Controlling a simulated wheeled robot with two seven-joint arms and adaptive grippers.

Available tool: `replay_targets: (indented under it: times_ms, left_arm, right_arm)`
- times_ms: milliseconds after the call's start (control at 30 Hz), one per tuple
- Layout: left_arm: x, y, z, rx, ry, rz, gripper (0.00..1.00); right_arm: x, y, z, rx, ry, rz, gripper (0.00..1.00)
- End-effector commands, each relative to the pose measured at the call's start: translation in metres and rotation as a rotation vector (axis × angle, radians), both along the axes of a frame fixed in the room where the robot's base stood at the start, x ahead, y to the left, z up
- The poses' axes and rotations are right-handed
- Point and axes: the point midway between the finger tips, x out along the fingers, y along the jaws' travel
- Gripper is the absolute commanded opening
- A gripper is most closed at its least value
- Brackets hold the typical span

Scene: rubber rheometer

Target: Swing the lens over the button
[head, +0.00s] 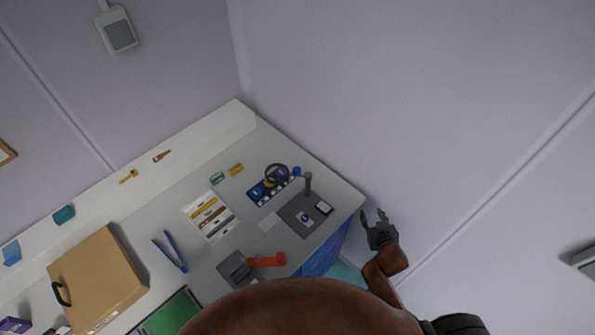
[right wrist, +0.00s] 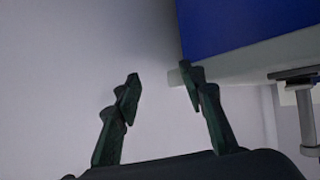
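The lens (head: 277,174) looks like a dark round ring near the right end of the table, over a blue strip. A short dark post (head: 308,183) stands beside it on a dark grey plate (head: 290,212). A small pale item with a dark spot (head: 305,218) lies on the plate; I cannot tell whether it is the button. My right gripper (head: 374,216) is open and empty, off the table's right corner and apart from the plate. In the right wrist view its fingers (right wrist: 161,80) are spread with nothing between them. My left gripper is not in view.
A grey table (head: 205,176) bears a tray of tools (head: 211,217), blue-handled pliers (head: 170,252), an orange-red tool (head: 267,261) and a brown case (head: 97,280). A blue panel (right wrist: 240,22) is close to the right gripper. A bare wall (head: 420,90) rises behind.

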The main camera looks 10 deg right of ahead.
Motion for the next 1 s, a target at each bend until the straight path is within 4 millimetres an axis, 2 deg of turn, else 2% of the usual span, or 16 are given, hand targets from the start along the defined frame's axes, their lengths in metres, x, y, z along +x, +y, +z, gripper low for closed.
replay_targets:
  times_ms: [33,200,367,500,633,800,1000]
  left_arm:
    - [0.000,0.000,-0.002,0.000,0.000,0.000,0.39]
    - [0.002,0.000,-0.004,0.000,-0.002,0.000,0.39]
    - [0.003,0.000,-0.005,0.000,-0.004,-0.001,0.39]
    - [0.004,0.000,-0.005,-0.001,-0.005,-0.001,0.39]
    - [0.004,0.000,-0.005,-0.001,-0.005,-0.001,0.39]
    - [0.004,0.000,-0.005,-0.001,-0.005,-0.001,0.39]
    - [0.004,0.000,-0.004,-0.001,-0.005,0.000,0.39]
  right_arm:
    - [0.010,0.002,0.024,0.001,-0.054,0.006,0.38]
    - [0.049,0.020,0.095,0.025,-0.265,0.070,0.38]
    - [0.080,0.049,0.137,0.063,-0.425,0.189,0.38]
    - [0.102,0.086,0.164,0.108,-0.540,0.353,0.38]
    - [0.112,0.131,0.178,0.171,-0.600,0.566,0.38]
    - [0.106,0.174,0.175,0.254,-0.580,0.814,0.38]
    - [0.095,0.195,0.165,0.306,-0.524,0.956,0.38]
